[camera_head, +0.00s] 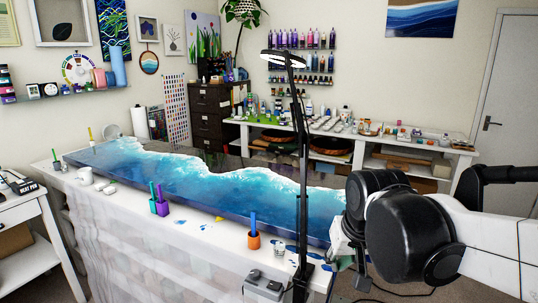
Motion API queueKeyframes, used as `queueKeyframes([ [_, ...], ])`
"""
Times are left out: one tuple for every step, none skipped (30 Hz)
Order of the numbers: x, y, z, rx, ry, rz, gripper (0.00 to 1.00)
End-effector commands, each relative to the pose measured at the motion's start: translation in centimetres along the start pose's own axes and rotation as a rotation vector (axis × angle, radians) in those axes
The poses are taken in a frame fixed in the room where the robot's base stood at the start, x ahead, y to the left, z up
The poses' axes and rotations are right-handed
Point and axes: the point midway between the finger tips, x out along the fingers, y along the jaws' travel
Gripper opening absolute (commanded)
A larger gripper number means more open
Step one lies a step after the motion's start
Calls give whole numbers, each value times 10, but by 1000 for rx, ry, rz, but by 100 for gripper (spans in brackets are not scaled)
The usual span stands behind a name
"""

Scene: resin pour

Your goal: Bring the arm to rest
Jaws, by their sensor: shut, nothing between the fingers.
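My arm (405,235) comes in from the right edge, white with thick black joints, and bends down near the front right corner of the resin table. My gripper (341,258) is small and partly hidden at the lower end of the arm, beside the table's right end. It is shut and holds nothing. Whether it touches the table edge I cannot tell.
The blue and white resin panel (210,185) lies on the covered table. A black lamp (303,190) stands at its front right, close to my arm. An orange cup (254,240) and purple and green cups stand on the front edge. A shelf table (340,135) stands behind.

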Motion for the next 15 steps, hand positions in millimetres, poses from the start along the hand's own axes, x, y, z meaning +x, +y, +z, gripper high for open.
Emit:
queueKeyframes([
  [-5,5,11,3,16,2,0],
  [-8,8,17,4,27,4,0],
  [-11,11,24,5,40,5,0],
  [-14,14,29,6,51,7,0],
  [-16,16,35,6,62,8,0],
  [-18,19,42,6,76,10,0],
  [-20,21,48,6,87,12,0],
  [-22,24,53,7,97,14,0],
  [-24,27,61,8,111,16,0],
  [-25,29,66,8,122,18,0],
  [-26,31,72,9,132,20,0],
  [-27,33,80,9,146,23,0],
  [-27,35,85,9,156,25,0],
  [-28,37,90,9,165,27,0],
  [-28,39,96,9,177,30,0],
])
